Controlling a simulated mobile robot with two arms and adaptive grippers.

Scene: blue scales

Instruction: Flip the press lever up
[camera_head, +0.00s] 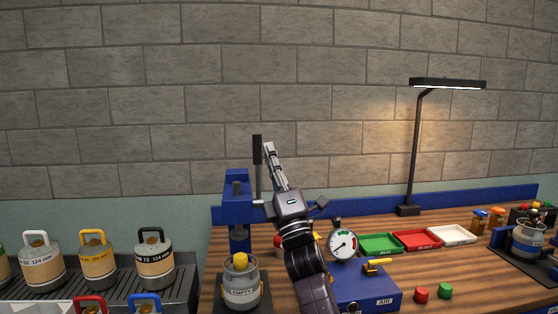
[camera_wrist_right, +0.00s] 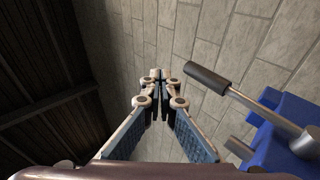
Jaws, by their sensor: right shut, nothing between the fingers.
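The blue press (camera_head: 238,200) stands at the back left of the bench. Its lever, with a black grip (camera_head: 257,150) on a metal rod, points straight up beside the press head. In the right wrist view the black grip (camera_wrist_right: 208,79) and its rod show at the right, joined to the blue press (camera_wrist_right: 285,130). My right gripper (camera_head: 269,147) is shut and empty, pointing up just right of the lever grip. In the right wrist view its fingertips (camera_wrist_right: 156,75) meet, with a visible gap to the grip. My left gripper is out of view.
A grey canister (camera_head: 241,290) marked EMPTY stands under the press. A dial gauge (camera_head: 342,244) and a blue AIR box (camera_head: 366,291) are right of my arm. Green, red and white trays (camera_head: 452,235) lie behind. A lamp (camera_head: 413,150) stands at the back right.

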